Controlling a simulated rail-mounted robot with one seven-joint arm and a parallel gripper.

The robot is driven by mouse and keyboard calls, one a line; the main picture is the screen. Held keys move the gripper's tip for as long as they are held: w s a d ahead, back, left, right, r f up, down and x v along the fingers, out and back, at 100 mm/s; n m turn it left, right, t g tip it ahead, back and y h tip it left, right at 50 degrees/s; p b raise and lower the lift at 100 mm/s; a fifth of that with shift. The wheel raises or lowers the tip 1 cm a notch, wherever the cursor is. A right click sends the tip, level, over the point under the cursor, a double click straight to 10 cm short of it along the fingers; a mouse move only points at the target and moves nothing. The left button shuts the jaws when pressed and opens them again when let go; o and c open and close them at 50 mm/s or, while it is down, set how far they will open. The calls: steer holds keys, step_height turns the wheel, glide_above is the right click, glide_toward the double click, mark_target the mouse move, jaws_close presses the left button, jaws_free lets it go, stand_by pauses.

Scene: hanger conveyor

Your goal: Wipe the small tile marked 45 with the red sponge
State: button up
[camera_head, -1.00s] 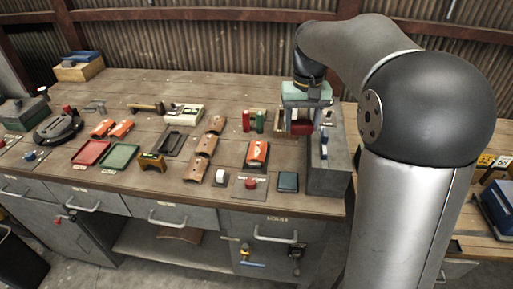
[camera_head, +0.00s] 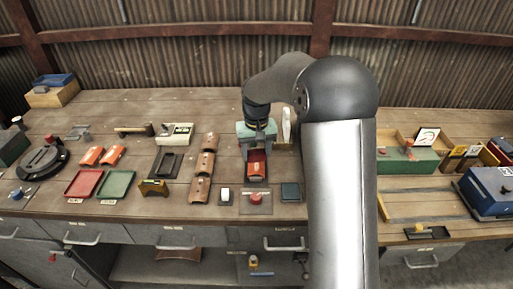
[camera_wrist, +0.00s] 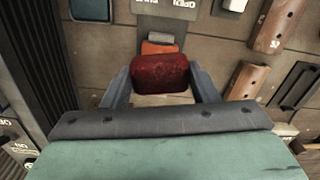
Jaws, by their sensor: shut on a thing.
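My gripper (camera_wrist: 160,88) is shut on the red sponge (camera_wrist: 160,74), a dark red block between its two fingers. In the head view my gripper (camera_head: 257,148) is above the back middle of the long bench, over an orange-topped item (camera_wrist: 158,47). The gap between the sponge and that item cannot be judged.
Red (camera_head: 84,183) and green (camera_head: 116,184) trays lie left on the bench. Brown curved pieces (camera_head: 200,189) are nearer. A red button on a plate (camera_head: 256,198) and a dark square pad (camera_head: 291,191) lie at the front edge. A blue box (camera_head: 487,189) stands at right.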

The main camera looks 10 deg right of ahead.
mark_target(256, 173)
step_height(256, 173, down, 6)
steer(key=b, duration=0.3)
steer(key=shift+w+d+f+p, duration=0.15)
steer(key=shift+w+p, duration=0.25)
steer(key=shift+w, duration=0.7)
steer(key=shift+w+d+p, duration=0.3)
steer(key=shift+w+p, duration=0.15)
steer(key=shift+w, duration=0.6)
steer(key=shift+w+d+f+p, duration=0.15)
steer(key=shift+w+p, duration=0.25)
steer(key=shift+w, duration=0.7)
steer(key=shift+s+a+b, duration=0.2)
steer(key=shift+s+b, duration=0.25)
steer(key=shift+s, duration=0.6)
steer(key=shift+s+a+b, duration=0.25)
steer(key=shift+s+b, duration=0.25)
steer(key=shift+s, duration=0.5)
steer(key=shift+s+a+b, duration=0.2)
steer(key=shift+s+b, duration=0.25)
steer(key=shift+s, duration=0.6)
steer(key=shift+s+r, duration=0.2)
steer(key=shift+r, duration=0.15)
step_height(256, 173, up, 2)
steer(key=shift+w+p, duration=0.1)
steer(key=shift+p, duration=0.5)
steer(key=shift+r+p, duration=1.9)
steer(key=shift+r, duration=0.9)
steer(key=shift+r+p, duration=0.1)
steer(key=shift+p, duration=0.25)
steer(key=shift+a, duration=0.1)
